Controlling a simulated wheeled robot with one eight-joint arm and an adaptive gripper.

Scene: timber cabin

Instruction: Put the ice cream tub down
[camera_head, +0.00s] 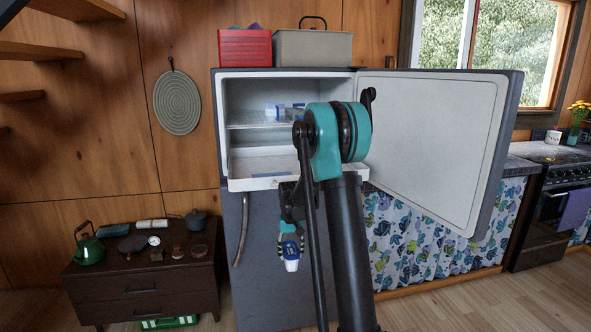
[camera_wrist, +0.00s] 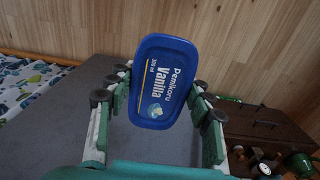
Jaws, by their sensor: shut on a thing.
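The ice cream tub (camera_wrist: 163,84) has a blue lid printed "Vanilla" and fills the space between the fingers in the wrist view. It also shows small, blue and white, in the head view (camera_head: 291,262). My gripper (camera_head: 290,240) is shut on the tub, with a finger along each side. It hangs low in front of the fridge's lower front, below the open freezer compartment. Part of the gripper is hidden by my arm in the head view. The freezer compartment (camera_head: 252,95) is open, and blue and white packages (camera_head: 275,111) lie on its wire shelf, partly behind my arm.
The open freezer door (camera_head: 433,140) swings out to the right. A dark low cabinet (camera_head: 140,285) at left bears a green kettle (camera_head: 88,248), a clock and pots. A red box (camera_head: 245,47) and a grey box (camera_head: 312,48) stand on the fridge. A stove (camera_head: 550,215) is at right.

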